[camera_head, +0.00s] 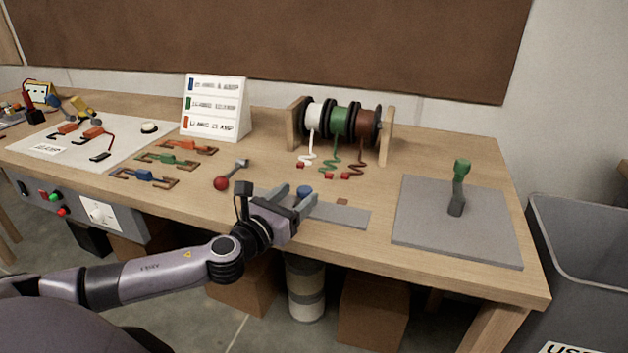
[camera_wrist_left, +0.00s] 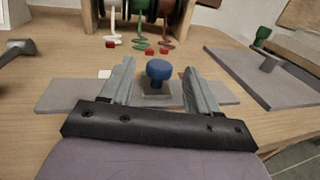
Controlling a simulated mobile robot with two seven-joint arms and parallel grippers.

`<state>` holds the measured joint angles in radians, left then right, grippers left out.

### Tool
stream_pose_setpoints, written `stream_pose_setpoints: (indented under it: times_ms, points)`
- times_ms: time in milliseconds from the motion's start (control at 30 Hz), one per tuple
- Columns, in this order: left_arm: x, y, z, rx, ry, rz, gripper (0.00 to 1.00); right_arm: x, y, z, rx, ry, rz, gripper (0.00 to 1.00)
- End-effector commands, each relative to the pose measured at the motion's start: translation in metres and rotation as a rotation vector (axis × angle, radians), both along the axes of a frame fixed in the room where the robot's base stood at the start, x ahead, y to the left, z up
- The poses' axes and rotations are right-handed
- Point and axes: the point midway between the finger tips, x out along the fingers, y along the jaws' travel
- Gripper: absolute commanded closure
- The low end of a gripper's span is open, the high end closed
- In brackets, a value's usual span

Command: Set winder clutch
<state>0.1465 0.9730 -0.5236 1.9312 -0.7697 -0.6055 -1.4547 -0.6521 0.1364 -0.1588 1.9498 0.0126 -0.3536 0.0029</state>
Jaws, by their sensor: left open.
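I cannot tell for sure which part is the winder clutch. A blue knob (camera_head: 305,191) stands on a small block on a flat grey plate (camera_head: 345,214) near the table's front edge. My left gripper (camera_head: 296,197) is open just in front of the plate, pointing at the knob. In the left wrist view the blue knob (camera_wrist_left: 159,70) shows between the two spread fingers, with a gap on each side. A lever with a red ball end (camera_head: 222,183) lies to the left. A green-topped lever (camera_head: 459,185) stands upright on a grey board at the right. My right gripper is not in view.
A wooden rack holds white, green and brown wire spools (camera_head: 340,122) behind the knob. A white label stand (camera_head: 214,106) and several coloured clips (camera_head: 167,160) are at the left. A grey bin (camera_head: 585,245) stands beyond the table's right end. Bare wood lies between plate and board.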

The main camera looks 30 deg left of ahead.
Motion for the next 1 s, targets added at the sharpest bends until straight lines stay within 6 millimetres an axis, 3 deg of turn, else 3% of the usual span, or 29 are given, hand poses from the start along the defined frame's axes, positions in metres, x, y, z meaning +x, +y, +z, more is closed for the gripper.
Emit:
stream_pose_setpoints:
  times_ms: [400,867,900,1000]
  points:
    - [0.051,0.000,0.001,-0.005,0.000,0.001,0.39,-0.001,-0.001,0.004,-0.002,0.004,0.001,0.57]
    - [0.061,0.000,0.000,-0.003,0.001,-0.001,0.39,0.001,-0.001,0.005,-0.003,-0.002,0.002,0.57]
    - [0.061,0.000,0.000,-0.003,0.001,-0.001,0.46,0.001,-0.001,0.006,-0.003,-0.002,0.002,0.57]
    - [0.061,0.000,0.000,-0.003,0.001,0.000,0.78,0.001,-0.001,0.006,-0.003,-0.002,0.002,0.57]
